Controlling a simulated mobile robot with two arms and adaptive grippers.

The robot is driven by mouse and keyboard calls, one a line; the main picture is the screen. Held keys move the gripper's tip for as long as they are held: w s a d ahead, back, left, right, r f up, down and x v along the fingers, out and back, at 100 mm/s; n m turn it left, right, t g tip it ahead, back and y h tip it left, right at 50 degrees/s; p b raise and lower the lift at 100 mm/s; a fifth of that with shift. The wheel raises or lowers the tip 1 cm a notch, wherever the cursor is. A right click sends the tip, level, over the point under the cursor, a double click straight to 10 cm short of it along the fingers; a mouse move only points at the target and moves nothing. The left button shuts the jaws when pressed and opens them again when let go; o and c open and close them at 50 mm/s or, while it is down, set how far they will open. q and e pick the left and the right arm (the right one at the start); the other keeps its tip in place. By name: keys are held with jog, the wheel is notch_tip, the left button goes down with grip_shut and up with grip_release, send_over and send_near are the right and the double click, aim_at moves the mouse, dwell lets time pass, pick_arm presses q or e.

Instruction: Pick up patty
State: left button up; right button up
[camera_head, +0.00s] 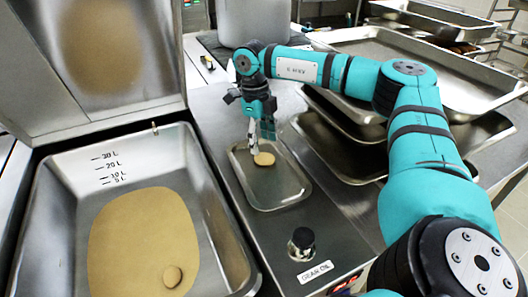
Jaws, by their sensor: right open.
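A small tan patty (264,159) lies in the shallow metal tray (279,196), near its far end. My right gripper (258,146) reaches down over the tray from above. Its fingers are open and right at the patty's far side. The fingertips hide a little of that side, and I cannot tell whether they touch it. A second round patty (172,276) lies in the large cooking pan (219,235) at the left, near the front. My left gripper is not in view.
The pan's raised lid (40,110) stands at the back left. A black knob (301,240) with a label sits in front of the tray. Large stacked metal trays (375,47) are at the right, behind my right arm. A big pot (253,22) stands at the back.

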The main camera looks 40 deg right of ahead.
aim_at(263, 157)
jog(key=f, duration=0.4)
jog(key=shift+s+f, duration=0.3)
jog(key=c, duration=0.9)
